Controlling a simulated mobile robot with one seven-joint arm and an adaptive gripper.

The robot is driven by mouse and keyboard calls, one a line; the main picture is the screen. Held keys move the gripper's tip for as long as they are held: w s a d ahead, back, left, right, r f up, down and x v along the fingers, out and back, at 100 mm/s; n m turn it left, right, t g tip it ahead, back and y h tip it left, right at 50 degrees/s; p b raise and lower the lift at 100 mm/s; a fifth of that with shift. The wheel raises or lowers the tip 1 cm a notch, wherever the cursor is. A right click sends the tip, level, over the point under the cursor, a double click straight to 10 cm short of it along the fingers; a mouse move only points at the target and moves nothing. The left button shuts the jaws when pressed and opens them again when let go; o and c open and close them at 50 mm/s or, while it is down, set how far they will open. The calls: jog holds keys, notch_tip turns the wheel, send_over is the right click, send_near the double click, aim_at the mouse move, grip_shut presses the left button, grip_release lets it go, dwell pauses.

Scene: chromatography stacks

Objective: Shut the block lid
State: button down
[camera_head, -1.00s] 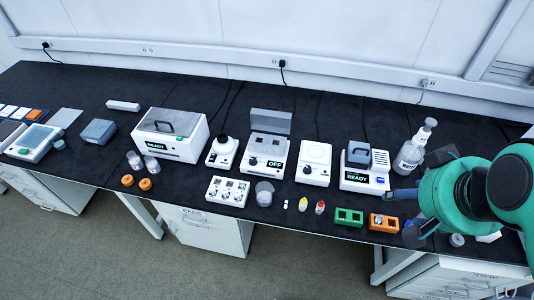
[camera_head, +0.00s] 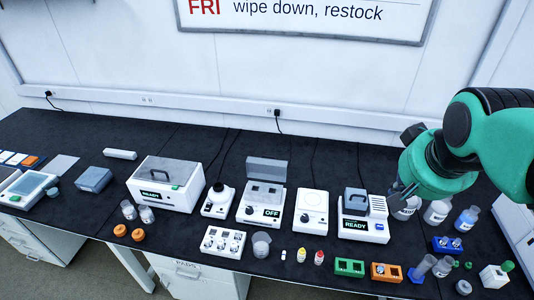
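A white block unit (camera_head: 262,212) with an OFF display stands mid-bench. Its grey lid (camera_head: 266,169) stands raised at the back, and grey blocks (camera_head: 264,190) show uncovered below it. To its right, a white unit (camera_head: 364,224) with a READY display carries a grey block with a dark handle (camera_head: 356,201), seated on its top. My gripper (camera_head: 397,191) is at the right, beside this READY unit in the picture and well right of the raised lid. The green wrist hides much of the fingers, so their opening is unclear. I see nothing held.
A white unit (camera_head: 312,209) stands between the OFF and READY units. A larger box with a grey lid (camera_head: 167,183) stands left. Bottles (camera_head: 438,210), a blue rack (camera_head: 447,245) and an orange rack (camera_head: 386,272) are at the right. Small vials and a knobbed box (camera_head: 223,242) line the front.

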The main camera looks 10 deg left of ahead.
jog(key=w+a, duration=0.3)
jog(key=w, duration=0.5)
jog(key=w+a, duration=0.2)
jog(key=w, duration=0.5)
send_over(268, 167)
jog(key=w+a, duration=0.1)
jog(key=w, duration=0.3)
notch_tip(268, 167, down, 30)
jog(key=shift+a+f+b, duration=0.25)
jog(key=shift+f+b, duration=0.05)
jog(key=shift+b, duration=0.1)
jog(key=shift+f, duration=0.1)
notch_tip(268, 167, down, 8)
jog(key=b, duration=0.1)
jog(key=shift+w+b, duration=0.4)
